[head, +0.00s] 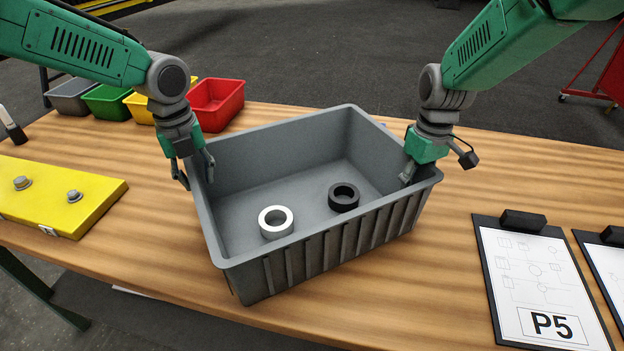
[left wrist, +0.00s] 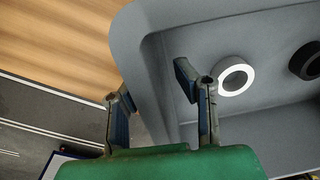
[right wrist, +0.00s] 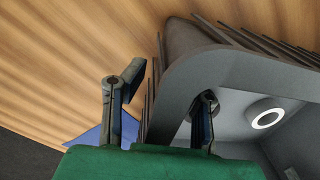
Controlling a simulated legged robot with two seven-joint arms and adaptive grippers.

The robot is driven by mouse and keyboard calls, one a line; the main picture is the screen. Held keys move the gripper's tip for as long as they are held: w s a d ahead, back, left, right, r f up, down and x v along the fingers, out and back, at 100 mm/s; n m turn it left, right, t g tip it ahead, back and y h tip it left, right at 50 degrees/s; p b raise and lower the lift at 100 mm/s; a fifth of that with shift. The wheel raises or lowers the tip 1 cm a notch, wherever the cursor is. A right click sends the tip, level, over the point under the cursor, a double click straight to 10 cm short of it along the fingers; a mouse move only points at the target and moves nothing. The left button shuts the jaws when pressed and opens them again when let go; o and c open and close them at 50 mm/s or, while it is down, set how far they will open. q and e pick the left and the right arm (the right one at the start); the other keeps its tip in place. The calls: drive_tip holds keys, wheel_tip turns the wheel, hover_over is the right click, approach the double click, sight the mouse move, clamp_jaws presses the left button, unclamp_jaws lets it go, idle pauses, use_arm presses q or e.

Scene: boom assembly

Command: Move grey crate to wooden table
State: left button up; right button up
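The grey crate (head: 330,245) sits at an angle on the wooden table (head: 455,290), its near corner close to the front edge. A white ring (head: 275,221) and a black ring (head: 343,197) lie inside it. My left gripper (head: 195,175) is at the crate's left wall, one finger outside and one inside. In the left wrist view its fingers (left wrist: 155,105) stand apart astride the wall. My right gripper (head: 430,165) is at the right wall. In the right wrist view its fingers (right wrist: 160,105) are also spread, one on each side of the wall, with a gap visible.
Grey, green, yellow and red bins (head: 217,103) stand along the back left. A yellow case (head: 60,195) lies at the left. Clipboards, one marked P5 (head: 540,285), lie at the right. The table is clear between crate and clipboards.

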drive_tip(key=shift+a, duration=0.1)
use_arm(q)
wheel_tip(320, 180, up, 12)
drive_tip(key=shift+a+f, duration=0.15)
drive_tip(key=shift+a, duration=0.2)
use_arm(e)
wheel_tip(320, 180, up, 12)
drive_tip(key=shift+w+d, duration=0.2)
use_arm(q)
drive_tip(key=shift+s, duration=0.1)
use_arm(e)
drive_tip(key=shift+f, duration=0.1)
